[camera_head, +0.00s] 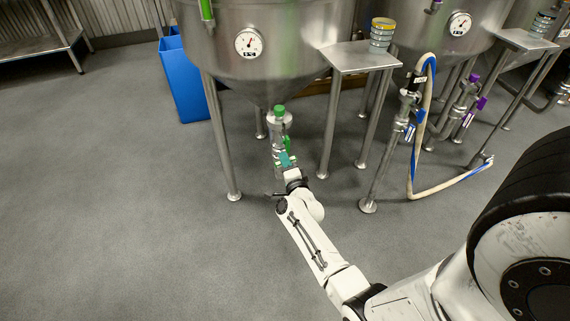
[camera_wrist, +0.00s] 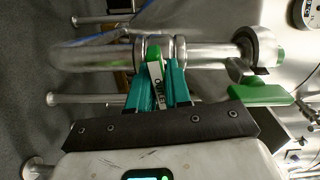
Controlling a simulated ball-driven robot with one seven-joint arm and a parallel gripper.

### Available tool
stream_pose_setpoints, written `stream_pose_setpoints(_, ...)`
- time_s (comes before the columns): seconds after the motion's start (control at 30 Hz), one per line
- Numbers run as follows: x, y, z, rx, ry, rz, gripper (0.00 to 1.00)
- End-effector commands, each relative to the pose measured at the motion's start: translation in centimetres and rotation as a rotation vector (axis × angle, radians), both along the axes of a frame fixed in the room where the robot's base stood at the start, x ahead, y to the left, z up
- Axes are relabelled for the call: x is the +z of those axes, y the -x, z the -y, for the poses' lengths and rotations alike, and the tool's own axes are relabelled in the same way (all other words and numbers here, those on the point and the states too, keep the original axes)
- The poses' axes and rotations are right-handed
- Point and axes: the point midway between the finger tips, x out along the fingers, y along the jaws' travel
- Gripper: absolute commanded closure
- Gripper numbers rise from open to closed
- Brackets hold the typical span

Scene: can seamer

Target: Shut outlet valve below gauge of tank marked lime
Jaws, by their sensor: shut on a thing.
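The tank with lime-green marks (camera_head: 290,55) stands at the upper middle of the head view. Its round gauge (camera_head: 248,42) is on the front, with the outlet pipe (camera_head: 277,135) below. My gripper (camera_head: 287,160) is at the low end of that pipe. In the wrist view, my teal fingers (camera_wrist: 158,88) are shut on a green valve handle (camera_wrist: 154,54) with a white label whose text I cannot read surely. A second green lever (camera_wrist: 260,93) sits to the right, apart from my fingers.
Tank legs (camera_head: 221,140) stand close on both sides of the pipe. A blue bin (camera_head: 184,82) is behind left. A looped hose (camera_head: 411,170) hangs by the neighbouring tank. The front-left floor is clear.

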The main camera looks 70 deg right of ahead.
Motion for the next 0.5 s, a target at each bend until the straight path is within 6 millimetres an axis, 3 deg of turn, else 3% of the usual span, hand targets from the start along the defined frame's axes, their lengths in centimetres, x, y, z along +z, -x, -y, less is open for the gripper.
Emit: stream_pose_setpoints(0.5,-0.08,0.07,-0.01,0.000,-0.116,0.131,1.00)
